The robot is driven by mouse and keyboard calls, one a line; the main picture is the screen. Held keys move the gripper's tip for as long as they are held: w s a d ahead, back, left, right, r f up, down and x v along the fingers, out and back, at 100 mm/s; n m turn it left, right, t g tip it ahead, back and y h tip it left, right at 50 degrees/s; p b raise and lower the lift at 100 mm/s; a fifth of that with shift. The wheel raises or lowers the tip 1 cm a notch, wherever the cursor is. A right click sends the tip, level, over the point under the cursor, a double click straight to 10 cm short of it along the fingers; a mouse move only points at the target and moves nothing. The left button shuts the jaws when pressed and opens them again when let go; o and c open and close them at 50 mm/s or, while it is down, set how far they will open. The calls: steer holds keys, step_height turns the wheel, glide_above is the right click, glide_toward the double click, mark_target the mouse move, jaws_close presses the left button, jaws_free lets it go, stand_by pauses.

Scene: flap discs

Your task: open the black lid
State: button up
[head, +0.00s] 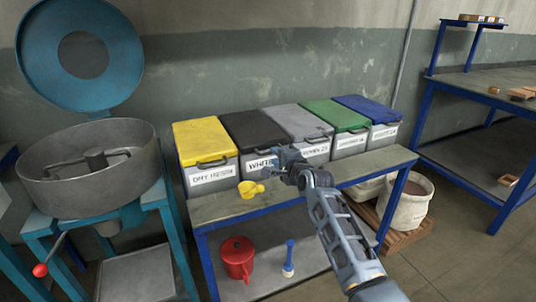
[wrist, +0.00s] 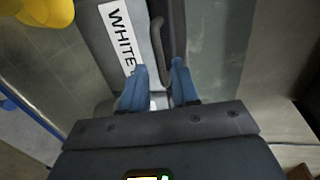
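The black lid (head: 255,129) lies closed on a grey bin, between a yellow lid and a grey lid. The bin's front label reads "WHITE", partly hidden by my gripper in the head view. In the wrist view the dark lid (wrist: 177,22) and its bar handle (wrist: 157,38) show beside the label (wrist: 118,35). My gripper (head: 276,158) is in front of the bin, near the lid's front edge. Its two blue fingers (wrist: 158,68) are apart, with the handle's near end in line with the gap. I cannot tell whether they touch it.
Bins with yellow (head: 202,140), grey (head: 297,121), green (head: 335,114) and blue (head: 368,108) lids stand in the row. A yellow cup (head: 249,189) sits on the bench's front edge. A red pot (head: 238,257) is on the lower shelf.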

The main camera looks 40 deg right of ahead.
steer(key=shift+x, duration=2.35)
steer(key=shift+c, duration=0.2)
jaws_close()
